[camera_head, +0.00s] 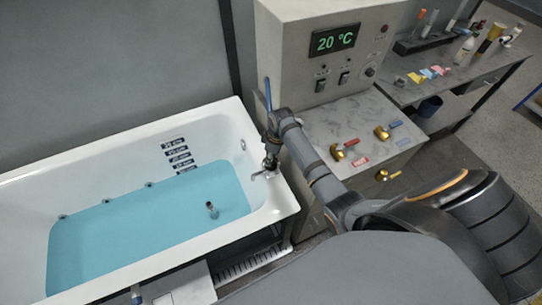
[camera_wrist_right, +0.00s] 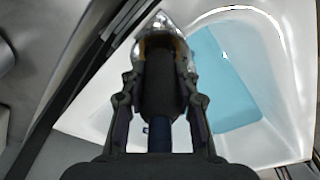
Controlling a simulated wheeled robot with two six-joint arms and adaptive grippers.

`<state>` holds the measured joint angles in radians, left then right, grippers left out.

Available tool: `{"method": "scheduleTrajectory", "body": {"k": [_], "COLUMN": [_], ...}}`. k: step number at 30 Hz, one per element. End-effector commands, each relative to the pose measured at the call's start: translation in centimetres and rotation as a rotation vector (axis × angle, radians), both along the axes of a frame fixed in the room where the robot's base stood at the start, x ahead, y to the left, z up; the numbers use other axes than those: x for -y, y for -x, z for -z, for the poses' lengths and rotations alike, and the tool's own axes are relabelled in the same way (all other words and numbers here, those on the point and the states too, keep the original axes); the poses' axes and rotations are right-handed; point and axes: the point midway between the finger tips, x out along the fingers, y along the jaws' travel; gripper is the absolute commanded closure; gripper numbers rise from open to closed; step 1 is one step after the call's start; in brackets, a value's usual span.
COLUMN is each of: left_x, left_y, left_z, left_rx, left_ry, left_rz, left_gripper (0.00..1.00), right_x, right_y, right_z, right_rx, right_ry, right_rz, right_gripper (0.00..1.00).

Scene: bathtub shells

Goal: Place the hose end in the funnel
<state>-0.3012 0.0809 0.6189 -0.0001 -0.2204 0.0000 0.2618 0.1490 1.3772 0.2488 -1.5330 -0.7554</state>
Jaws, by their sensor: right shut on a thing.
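My right arm reaches in from the right of the head view, and its gripper (camera_head: 271,158) is over the bathtub's right rim. In the right wrist view the gripper (camera_wrist_right: 160,95) is shut on a dark cylindrical hose end (camera_wrist_right: 160,88). Blue hose (camera_wrist_right: 160,137) shows below it, and a blue length (camera_head: 268,95) stands up beside the gripper in the head view. A shiny metal cone, apparently the funnel (camera_wrist_right: 163,22), shows at the far tip of the hose end. I cannot tell whether the tip is inside it or only in front. My left gripper is not in view.
The white bathtub (camera_head: 110,150) holds blue water (camera_head: 130,230), with a small dark fitting (camera_head: 211,207) in it. A control cabinet (camera_head: 295,60) reading 20 °C stands behind my right arm. Brass valves (camera_head: 345,150) sit on its ledge. A cluttered bench (camera_head: 400,90) is at right.

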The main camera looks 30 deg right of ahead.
Motion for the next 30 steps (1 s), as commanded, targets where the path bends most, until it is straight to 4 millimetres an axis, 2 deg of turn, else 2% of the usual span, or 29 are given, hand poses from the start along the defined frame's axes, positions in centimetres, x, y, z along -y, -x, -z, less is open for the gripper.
{"method": "scheduleTrajectory", "body": {"k": [5, 6, 11, 19, 22, 26, 30], "left_x": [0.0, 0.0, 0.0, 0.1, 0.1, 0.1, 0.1], "left_y": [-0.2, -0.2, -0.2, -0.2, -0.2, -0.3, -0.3], "left_z": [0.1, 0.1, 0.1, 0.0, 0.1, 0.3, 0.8], "left_rx": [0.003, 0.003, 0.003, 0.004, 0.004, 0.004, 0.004], "left_ry": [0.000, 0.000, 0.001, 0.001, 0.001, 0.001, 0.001], "left_rz": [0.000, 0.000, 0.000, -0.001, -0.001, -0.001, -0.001], "left_gripper": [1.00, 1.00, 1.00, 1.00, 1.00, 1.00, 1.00], "right_x": [0.0, 0.0, 0.0, 0.0, 0.1, 0.4, 0.7], "right_y": [0.0, 0.0, 0.0, 0.0, 0.0, 0.3, 0.6], "right_z": [0.3, 0.3, 0.3, 0.2, -0.5, -3.0, -6.5], "right_rx": [0.000, 0.000, -0.001, -0.001, 0.000, 0.004, 0.004], "right_ry": [0.000, 0.000, -0.001, -0.001, 0.000, 0.000, 0.002], "right_rz": [0.000, 0.000, 0.000, 0.001, 0.001, -0.001, 0.000], "right_gripper": [1.00, 0.67, 0.47, 0.47, 0.47, 0.47, 0.47]}}
